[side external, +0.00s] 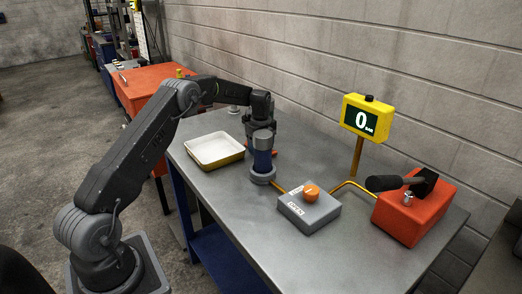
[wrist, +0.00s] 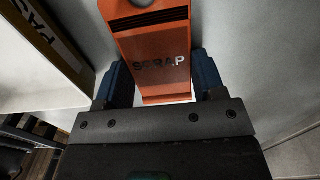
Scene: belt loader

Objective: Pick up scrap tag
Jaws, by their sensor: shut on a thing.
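The scrap tag (wrist: 152,50) is a flat orange piece with dark SCRAP lettering, a hole and dark slots at its far end. In the wrist view it lies between the two blue fingers of my gripper (wrist: 160,68), which is shut on its sides. In the side view only a small red-orange bit of the tag (side external: 274,152) shows, low by the table. My gripper (side external: 272,146) there is mostly hidden behind a blue cylinder. I cannot tell whether the tag touches the table.
A white tray with yellow sides (side external: 215,163) stands left of my gripper. The blue cylinder (side external: 262,161) stands close in front. A grey box with an orange knob (side external: 309,211), a yellow display (side external: 367,117) reading 0 and a red block (side external: 409,213) are to the right.

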